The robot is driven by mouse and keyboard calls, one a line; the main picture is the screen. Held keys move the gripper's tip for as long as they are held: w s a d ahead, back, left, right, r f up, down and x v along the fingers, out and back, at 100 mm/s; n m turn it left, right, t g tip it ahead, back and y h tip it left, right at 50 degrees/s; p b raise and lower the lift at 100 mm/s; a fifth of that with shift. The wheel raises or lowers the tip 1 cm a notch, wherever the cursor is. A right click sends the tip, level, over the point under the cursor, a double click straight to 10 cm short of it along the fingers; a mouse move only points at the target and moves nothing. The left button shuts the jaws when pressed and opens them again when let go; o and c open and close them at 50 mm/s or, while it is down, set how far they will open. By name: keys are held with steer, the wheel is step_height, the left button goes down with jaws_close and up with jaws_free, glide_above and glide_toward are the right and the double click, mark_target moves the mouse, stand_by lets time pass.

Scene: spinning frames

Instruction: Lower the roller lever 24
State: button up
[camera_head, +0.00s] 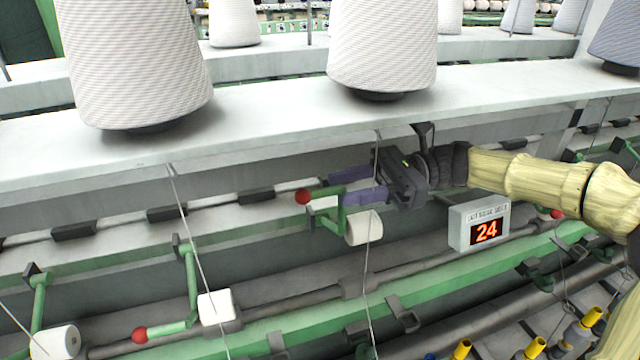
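The raised roller lever (328,191) by the display is green, with a red ball (303,197) at its left end and a white roller (364,228) below it. The display (480,228) reads 24 and hangs to the right of this lever. My gripper (339,190) reaches in from the right with two purple fingers. The fingers are apart, one above and one below the lever's green bar near its bend. I cannot tell whether they touch the bar. The red ball lies just beyond the fingertips, to the left.
A neighbouring lever (190,285) at lower left is down, its red ball (139,335) low and its white roller (216,306) beside it. Large yarn cones (382,45) stand on the shelf (270,120) above my gripper. Thin threads run down, one close by my gripper.

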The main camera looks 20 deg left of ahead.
mark_target(338, 189)
steer(key=p+x, duration=0.1)
steer(key=x, duration=0.4)
steer(key=shift+a, duration=0.1)
steer(key=c, duration=0.7)
jaws_close()
